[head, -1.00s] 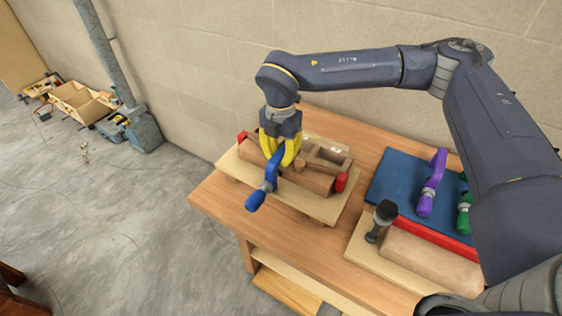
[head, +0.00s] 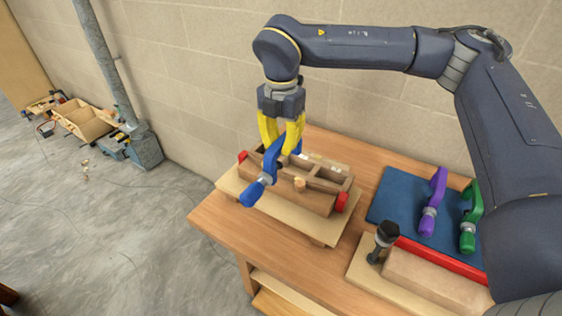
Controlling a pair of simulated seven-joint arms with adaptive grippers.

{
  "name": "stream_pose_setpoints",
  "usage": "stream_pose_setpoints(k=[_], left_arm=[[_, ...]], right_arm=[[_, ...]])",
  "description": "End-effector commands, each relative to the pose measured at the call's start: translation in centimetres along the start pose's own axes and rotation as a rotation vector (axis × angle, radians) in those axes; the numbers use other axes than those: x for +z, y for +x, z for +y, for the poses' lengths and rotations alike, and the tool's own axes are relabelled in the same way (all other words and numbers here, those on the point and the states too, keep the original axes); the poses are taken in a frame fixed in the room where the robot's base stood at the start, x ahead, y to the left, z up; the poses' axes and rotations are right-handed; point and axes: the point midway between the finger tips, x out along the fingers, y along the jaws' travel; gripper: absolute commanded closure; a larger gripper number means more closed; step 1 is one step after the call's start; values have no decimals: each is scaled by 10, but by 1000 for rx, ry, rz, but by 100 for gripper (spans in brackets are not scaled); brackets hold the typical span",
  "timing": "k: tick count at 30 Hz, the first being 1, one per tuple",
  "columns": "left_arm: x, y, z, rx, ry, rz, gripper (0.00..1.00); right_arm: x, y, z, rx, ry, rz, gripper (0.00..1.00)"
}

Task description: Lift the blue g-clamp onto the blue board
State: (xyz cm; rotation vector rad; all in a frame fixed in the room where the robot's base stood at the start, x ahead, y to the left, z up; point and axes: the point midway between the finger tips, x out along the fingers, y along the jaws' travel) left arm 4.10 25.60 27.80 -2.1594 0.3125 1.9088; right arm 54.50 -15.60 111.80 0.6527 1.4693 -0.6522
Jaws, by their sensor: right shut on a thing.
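The blue g-clamp (head: 262,183) is in the yellow fingers of my right gripper (head: 283,143), which is shut on it. The clamp hangs tilted, its handle toward the lower left, over the wooden form (head: 305,193) on the left of the bench. I cannot tell whether it still touches the form. The blue board (head: 399,196) lies on the right of the bench. A purple clamp (head: 432,203) and a green clamp (head: 470,217) rest on its right part; its left part is bare. My left gripper is not in view.
The form sits on a pale board (head: 265,205) with red blocks (head: 342,203) at its ends. Bare bench lies between the boards.

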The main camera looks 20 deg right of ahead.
Motion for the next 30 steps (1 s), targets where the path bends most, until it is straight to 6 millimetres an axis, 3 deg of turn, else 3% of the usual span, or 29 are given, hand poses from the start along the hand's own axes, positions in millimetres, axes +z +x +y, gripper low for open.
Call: stream_pose_setpoints(k=[3,12,30], left_arm=[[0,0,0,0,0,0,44],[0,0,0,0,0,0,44],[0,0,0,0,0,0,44]], right_arm=[[0,-28,1,4,1,-2,100],[0,-75,0,1,0,0,100],[0,-116,0,1,0,0,100]])
